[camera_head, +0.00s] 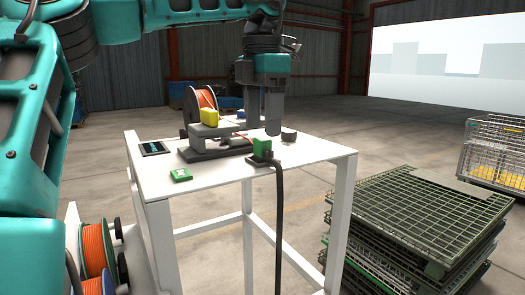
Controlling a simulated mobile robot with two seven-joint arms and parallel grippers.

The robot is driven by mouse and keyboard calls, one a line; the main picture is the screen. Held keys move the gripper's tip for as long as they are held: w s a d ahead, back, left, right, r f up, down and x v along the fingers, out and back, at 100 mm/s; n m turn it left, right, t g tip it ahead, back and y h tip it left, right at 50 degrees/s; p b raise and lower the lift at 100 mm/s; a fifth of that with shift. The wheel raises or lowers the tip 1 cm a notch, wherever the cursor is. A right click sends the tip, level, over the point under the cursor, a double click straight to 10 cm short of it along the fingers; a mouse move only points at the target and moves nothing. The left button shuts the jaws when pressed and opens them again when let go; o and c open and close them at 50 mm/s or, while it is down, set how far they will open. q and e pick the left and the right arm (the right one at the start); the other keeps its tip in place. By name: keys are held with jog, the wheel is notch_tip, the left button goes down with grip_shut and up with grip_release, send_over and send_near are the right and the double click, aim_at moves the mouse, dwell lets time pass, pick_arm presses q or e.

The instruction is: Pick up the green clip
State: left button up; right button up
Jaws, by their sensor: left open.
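Two green things are on the white table (310,150). A green block-like piece (262,148) stands at the table's front edge, with a thick black cable hanging down from it. A small flat green piece (181,174) lies near the front left corner. I cannot tell for sure which one is the green clip. My left gripper (263,127) points down over the table, its two grey fingers apart and empty. Its tips appear just above and behind the upright green piece; I see no contact. My right gripper is not in view.
A grey fixture (215,130) with a yellow block (210,117) and an orange cable reel (200,100) stand at the table's back left. A dark tablet-like panel (153,148) lies at the left. A small dark cylinder (289,135) is right of the gripper. Stacked mesh crates (425,215) stand right.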

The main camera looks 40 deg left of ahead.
aim_at(263, 138)
pick_arm(q)
notch_tip(263, 138, down, 5)
jog(key=shift+r, duration=0.2)
jog(key=c, duration=1)
